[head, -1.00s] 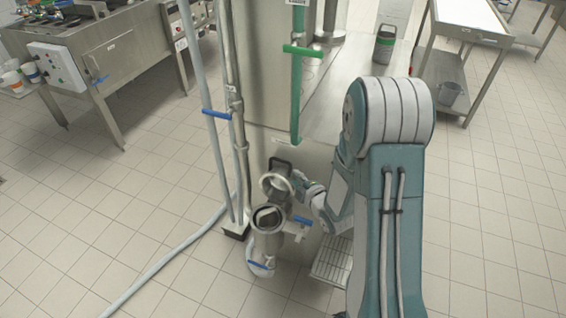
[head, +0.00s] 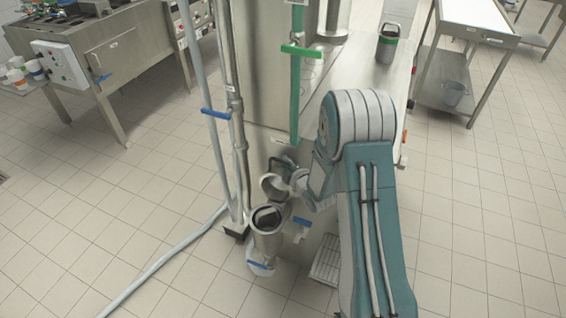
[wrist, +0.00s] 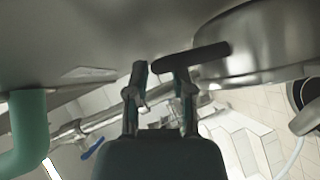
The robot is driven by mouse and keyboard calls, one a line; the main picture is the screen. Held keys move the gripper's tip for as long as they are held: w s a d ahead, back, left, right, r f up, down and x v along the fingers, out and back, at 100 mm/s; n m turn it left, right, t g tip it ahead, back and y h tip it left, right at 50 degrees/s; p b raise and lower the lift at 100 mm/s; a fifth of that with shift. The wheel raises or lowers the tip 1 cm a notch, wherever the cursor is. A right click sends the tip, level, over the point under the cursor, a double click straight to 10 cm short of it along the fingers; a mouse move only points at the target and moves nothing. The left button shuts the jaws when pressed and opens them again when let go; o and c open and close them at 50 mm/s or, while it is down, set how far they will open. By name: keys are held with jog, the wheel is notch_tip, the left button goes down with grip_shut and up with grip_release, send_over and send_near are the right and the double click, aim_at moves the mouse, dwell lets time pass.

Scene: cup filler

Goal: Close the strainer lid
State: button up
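The strainer (head: 267,228) is a short upright metal cylinder low beside the machine, with its mouth open and something dark inside. Its round lid (head: 274,188) stands raised and tilted above the back of the mouth. In the wrist view the lid (wrist: 262,45) is a large metal disc at upper right, with a dark bar-like handle (wrist: 190,61) reaching left from it. My gripper (wrist: 160,78) is open, its fingers apart, with the handle's end close to the fingertips. Contact cannot be told. In the head view my gripper (head: 297,180) is just right of the lid, partly hidden by my arm.
Blue-handled valves (head: 302,222) sit by the strainer. Vertical pipes (head: 233,110) and a pale hose (head: 165,258) stand and run to its left. A floor grate (head: 328,260) lies to the right.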

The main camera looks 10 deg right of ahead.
jog(key=shift+w+a+f, duration=0.1)
jog(key=shift+w+f, duration=0.1)
jog(key=shift+w, duration=0.4)
jog(key=shift+a, duration=0.15)
jog(key=shift+a, duration=0.1)
grip_shut()
